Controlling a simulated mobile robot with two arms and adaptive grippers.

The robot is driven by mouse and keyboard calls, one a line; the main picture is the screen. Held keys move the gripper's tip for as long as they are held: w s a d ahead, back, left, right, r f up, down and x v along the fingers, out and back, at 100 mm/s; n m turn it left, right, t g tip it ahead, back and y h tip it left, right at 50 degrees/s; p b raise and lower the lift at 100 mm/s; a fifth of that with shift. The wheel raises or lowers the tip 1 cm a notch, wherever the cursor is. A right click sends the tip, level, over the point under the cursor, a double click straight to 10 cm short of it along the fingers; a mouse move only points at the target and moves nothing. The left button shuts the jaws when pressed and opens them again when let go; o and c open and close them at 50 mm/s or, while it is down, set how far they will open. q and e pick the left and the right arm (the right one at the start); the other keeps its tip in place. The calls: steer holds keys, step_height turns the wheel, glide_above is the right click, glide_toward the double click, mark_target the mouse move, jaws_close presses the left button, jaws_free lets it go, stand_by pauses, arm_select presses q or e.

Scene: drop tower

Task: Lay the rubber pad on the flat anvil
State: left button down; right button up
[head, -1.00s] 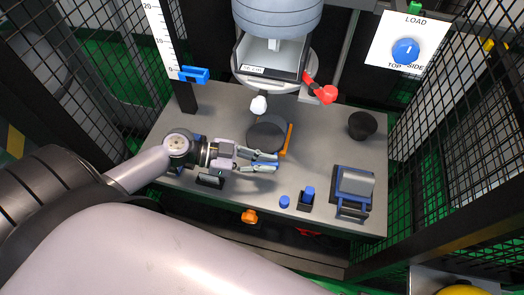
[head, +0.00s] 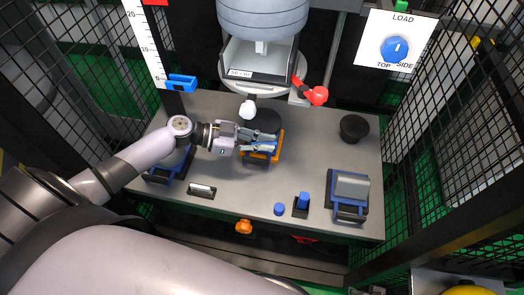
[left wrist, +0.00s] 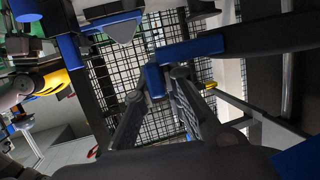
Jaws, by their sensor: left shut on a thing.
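My left gripper (head: 272,143) is low over the bench, at the near side of a dark round disc (head: 264,119). An orange piece (head: 279,145) with blue below it shows around its fingers. In the left wrist view, my left gripper (left wrist: 158,95) has its fingertips at a blue bar (left wrist: 154,78) and is shut on it; a dark part reaches right from this bar. Which dark piece is the rubber pad, and whether the disc is the flat anvil, I cannot tell. My right gripper is not in view.
Blue-framed blocks stand right (head: 350,187) and left (head: 170,168). A black cup (head: 354,128) stands back right.

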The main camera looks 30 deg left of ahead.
arm_select(q)
steer(key=shift+f+b, duration=0.4)
steer(key=shift+f, duration=0.05)
steer(key=shift+f+b, duration=0.45)
steer(key=shift+b, duration=0.1)
steer(key=shift+f+b, duration=0.35)
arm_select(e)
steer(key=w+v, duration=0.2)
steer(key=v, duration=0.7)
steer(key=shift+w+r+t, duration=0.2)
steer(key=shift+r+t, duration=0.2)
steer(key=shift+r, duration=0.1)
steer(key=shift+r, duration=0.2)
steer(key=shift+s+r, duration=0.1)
arm_select(q)
steer(key=shift+s, duration=0.1)
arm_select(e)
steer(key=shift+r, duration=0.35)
arm_select(q)
steer(key=shift+f+b, duration=0.1)
steer(key=shift+b, duration=0.3)
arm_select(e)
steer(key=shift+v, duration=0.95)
